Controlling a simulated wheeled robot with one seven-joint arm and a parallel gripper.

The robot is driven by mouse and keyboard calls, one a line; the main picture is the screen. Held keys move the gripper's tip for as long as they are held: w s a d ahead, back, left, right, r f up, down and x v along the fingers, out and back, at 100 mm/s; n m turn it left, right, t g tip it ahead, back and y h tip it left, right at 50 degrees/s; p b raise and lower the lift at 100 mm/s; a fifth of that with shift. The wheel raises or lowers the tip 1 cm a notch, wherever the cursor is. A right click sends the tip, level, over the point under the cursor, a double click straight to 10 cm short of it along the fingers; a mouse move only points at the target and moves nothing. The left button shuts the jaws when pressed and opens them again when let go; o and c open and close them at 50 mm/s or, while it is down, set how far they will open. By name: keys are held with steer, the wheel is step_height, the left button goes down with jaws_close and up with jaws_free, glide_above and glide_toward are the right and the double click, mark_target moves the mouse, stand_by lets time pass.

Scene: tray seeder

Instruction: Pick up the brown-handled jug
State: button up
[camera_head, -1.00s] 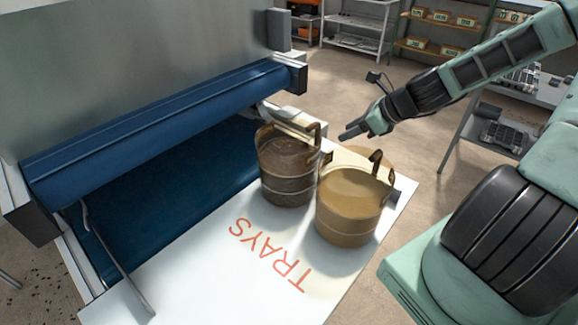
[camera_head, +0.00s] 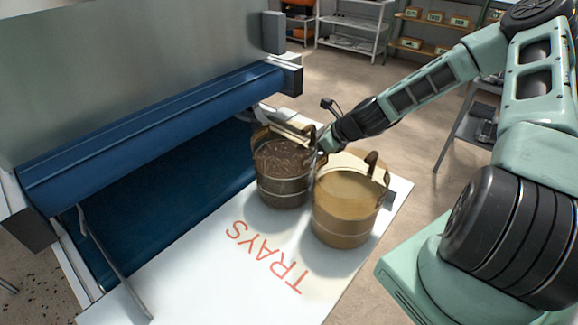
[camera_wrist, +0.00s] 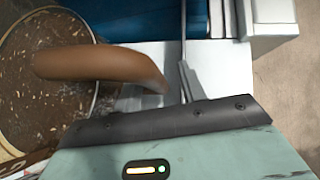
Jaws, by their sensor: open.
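Two jugs stand upright side by side on the white table marked TRAYS. The left jug (camera_head: 283,185) holds dark brown, flecked material; its brown handle (camera_wrist: 95,64) shows large in the wrist view, just ahead of my gripper's body. The right jug (camera_head: 345,215) holds tan material and has a darker-looking handle (camera_head: 371,163). My gripper (camera_head: 322,148) is open at the left jug's handle side, above the gap between the jugs. The fingertips are hard to make out, and I cannot tell whether the handle lies between them.
A blue belt (camera_head: 165,190) under a grey machine housing (camera_head: 130,70) lies left of the jugs. The front of the white table (camera_head: 200,285) is clear. Shelves (camera_head: 355,35) stand at the back, away from the jugs.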

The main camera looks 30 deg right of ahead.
jaws_close()
steer(key=shift+r, duration=0.1)
stand_by(1.3)
